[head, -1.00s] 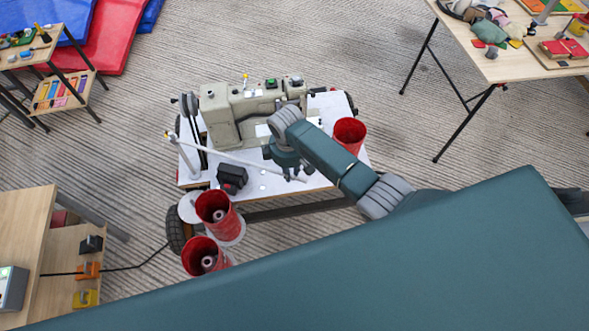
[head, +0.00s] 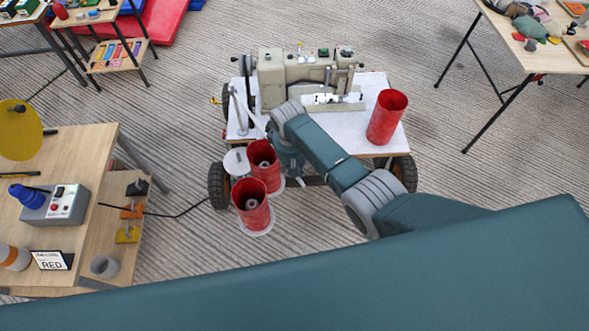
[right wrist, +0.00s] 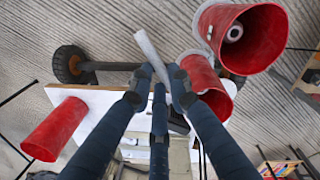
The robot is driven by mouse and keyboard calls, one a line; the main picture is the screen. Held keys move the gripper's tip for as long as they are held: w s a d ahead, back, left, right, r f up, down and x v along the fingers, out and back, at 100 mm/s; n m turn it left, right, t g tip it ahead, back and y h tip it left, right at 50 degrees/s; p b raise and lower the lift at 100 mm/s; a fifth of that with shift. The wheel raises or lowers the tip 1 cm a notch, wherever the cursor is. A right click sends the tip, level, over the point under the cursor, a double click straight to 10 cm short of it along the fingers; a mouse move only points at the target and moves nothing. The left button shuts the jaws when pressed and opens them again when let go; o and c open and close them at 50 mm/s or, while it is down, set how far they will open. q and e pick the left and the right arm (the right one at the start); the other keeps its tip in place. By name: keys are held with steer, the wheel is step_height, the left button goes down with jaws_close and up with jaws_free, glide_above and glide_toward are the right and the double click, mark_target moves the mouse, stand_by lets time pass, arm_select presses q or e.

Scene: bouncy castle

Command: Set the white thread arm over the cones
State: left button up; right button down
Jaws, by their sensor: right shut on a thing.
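The white thread arm (head: 255,124) runs from its post (head: 241,118) at the left of the sewing table toward my right gripper (head: 290,165). The right gripper is shut on it; in the right wrist view the arm's pale end (right wrist: 150,50) shows between and beyond the fingertips (right wrist: 160,82). Two red cones stand at the table's near left corner: one (head: 264,168) just left of the gripper, the other (head: 252,207) nearer. They also show in the right wrist view (right wrist: 205,88) (right wrist: 262,40). The arm's end is beside the cones, not over them. My left gripper is out of view.
A third red cone (head: 387,118) stands on the right of the white wheeled table (head: 365,90), near the sewing machine (head: 295,75). A wooden bench (head: 95,150) with a control box is at left, another table (head: 500,50) at upper right. The carpet between is clear.

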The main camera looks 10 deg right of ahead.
steer(key=shift+s+a, duration=0.1)
steer(key=shift+a, duration=0.3)
steer(key=c, duration=1.6)
jaws_free()
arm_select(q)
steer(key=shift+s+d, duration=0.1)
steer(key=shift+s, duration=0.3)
arm_select(e)
steer(key=r, duration=1.2)
steer(key=shift+a+r, duration=0.1)
steer(key=shift+a, duration=0.2)
